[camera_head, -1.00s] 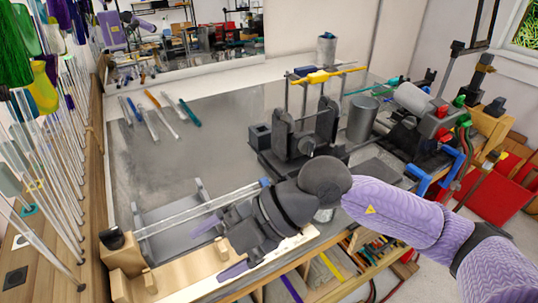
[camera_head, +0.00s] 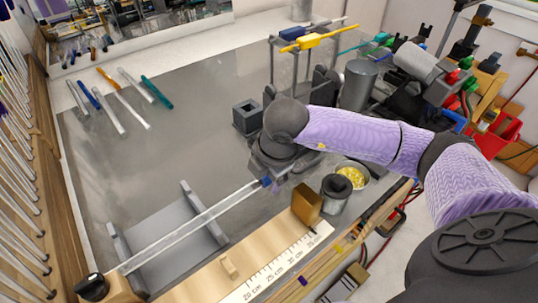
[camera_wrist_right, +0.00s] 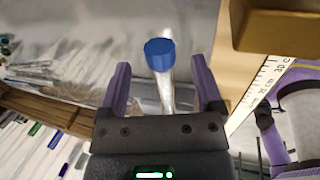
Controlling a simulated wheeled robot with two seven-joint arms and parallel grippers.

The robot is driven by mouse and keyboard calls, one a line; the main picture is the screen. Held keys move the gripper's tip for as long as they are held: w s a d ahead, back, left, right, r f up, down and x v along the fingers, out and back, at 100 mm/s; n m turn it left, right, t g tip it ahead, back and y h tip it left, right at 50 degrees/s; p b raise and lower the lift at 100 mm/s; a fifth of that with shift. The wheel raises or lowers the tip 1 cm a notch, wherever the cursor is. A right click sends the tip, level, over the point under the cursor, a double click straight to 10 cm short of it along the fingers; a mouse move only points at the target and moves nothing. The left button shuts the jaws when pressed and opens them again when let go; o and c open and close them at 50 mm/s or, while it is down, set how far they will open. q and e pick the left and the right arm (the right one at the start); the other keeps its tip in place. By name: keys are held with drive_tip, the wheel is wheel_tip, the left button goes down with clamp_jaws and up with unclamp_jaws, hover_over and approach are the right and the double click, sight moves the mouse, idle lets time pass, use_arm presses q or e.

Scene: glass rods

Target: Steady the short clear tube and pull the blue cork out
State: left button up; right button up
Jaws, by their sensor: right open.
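The clear tube (camera_head: 190,229) lies slanted across a grey cradle (camera_head: 189,189), its near left end at a black stop (camera_head: 92,287). The blue cork (camera_head: 266,181) sits at its far right end and shows large in the right wrist view (camera_wrist_right: 159,54). My right gripper (camera_head: 272,178) is at the cork end in the head view. In the right wrist view its two purple fingers (camera_wrist_right: 162,82) are apart, with the cork end of the tube showing between and just beyond them. Contact with the cork is not visible. My left gripper is not in view.
A wooden rail with a ruler (camera_head: 272,274) and a brown block (camera_head: 307,202) lies in front of the tube. A dark cup (camera_head: 336,187) and a yellow-filled bowl (camera_head: 353,174) stand to the right.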

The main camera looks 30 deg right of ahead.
drive_tip(key=shift+x, duration=0.85)
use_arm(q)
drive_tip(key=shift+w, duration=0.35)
use_arm(e)
drive_tip(key=shift+f, duration=0.15)
